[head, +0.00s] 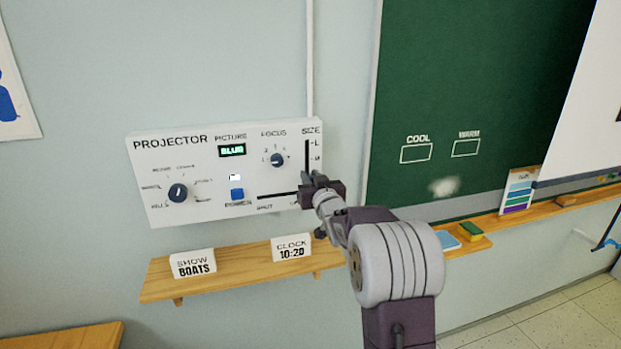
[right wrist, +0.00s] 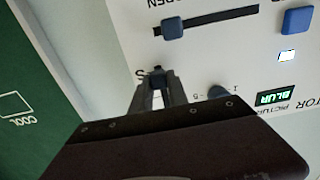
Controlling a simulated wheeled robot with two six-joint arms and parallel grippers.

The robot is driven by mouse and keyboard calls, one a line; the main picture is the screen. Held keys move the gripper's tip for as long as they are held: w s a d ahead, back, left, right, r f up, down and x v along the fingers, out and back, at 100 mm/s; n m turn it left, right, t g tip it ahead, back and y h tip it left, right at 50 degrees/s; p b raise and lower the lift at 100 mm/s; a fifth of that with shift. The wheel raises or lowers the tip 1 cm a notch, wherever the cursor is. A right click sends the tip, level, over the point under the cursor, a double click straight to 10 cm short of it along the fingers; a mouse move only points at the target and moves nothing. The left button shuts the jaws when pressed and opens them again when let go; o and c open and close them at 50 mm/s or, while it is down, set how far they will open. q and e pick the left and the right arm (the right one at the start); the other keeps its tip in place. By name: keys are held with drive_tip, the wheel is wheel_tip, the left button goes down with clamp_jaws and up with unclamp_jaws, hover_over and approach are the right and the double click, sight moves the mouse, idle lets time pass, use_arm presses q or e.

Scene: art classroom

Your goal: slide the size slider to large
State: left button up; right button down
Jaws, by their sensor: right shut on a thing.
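The white projector panel (head: 215,205) hangs on the wall. Its size slider track (head: 307,152) is a dark vertical slot at the right side, with L and M marks visible. My right gripper (head: 306,180) covers the lower part of the track. In the right wrist view my right gripper (right wrist: 158,82) is shut on the blue size slider knob (right wrist: 157,78), beside the S mark. In the head view that knob is hidden behind the gripper. My left gripper is not in view.
A horizontal shut-open slider with a blue knob (right wrist: 172,28) is close to the gripper. The focus dial (head: 277,160) and blue power button (head: 237,195) are to the left. A wooden shelf (head: 225,277) with two cards is below; a green chalkboard (head: 480,100) is to the right.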

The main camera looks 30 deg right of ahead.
sight(307, 138)
drive_tip(key=shift+r, duration=0.1)
idle(0.7)
wheel_tip(307, 138, up, 9)
drive_tip(key=p, duration=0.5)
drive_tip(key=shift+r+p, duration=0.4)
drive_tip(key=shift+r, duration=0.2)
drive_tip(key=c, duration=1.5)
unclamp_jaws()
drive_tip(key=shift+o, duration=1.1)
